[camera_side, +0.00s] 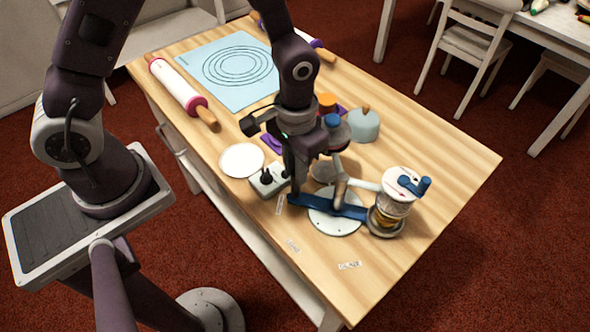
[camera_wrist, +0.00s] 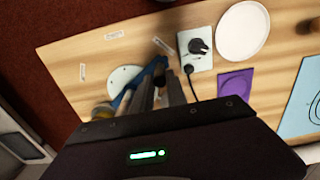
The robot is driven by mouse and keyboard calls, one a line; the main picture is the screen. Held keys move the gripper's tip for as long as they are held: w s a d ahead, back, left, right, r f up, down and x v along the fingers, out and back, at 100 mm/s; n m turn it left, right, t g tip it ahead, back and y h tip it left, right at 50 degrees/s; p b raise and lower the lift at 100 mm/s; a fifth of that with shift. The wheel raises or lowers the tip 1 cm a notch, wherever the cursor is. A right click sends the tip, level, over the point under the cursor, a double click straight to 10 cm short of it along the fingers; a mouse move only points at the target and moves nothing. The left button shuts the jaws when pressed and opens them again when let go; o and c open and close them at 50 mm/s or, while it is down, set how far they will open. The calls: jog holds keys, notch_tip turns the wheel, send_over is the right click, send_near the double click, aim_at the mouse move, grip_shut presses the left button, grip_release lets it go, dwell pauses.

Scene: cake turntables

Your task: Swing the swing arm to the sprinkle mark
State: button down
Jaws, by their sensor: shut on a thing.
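The blue swing arm (camera_side: 343,208) lies across a white round turntable base (camera_side: 333,226). Its left end is at my gripper (camera_side: 296,193), which is shut on it. In the wrist view the blue swing arm (camera_wrist: 124,103) runs beside my gripper's fingers (camera_wrist: 160,72), partly hidden by them. Small paper labels lie around the base: one close to the arm's left end (camera_side: 280,203), one in front (camera_side: 292,245), one further right (camera_side: 349,265). Their lettering is too small to read, so I cannot tell which is the sprinkle mark.
A jar-like stand with a blue handle (camera_side: 387,216) stands close right of the base. A teal pot (camera_side: 364,127) stands further back.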

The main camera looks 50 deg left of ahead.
jog(key=c, duration=1.4)
grip_release()
jog(key=shift+o, duration=0.2)
jog(key=shift+r, duration=3.55)
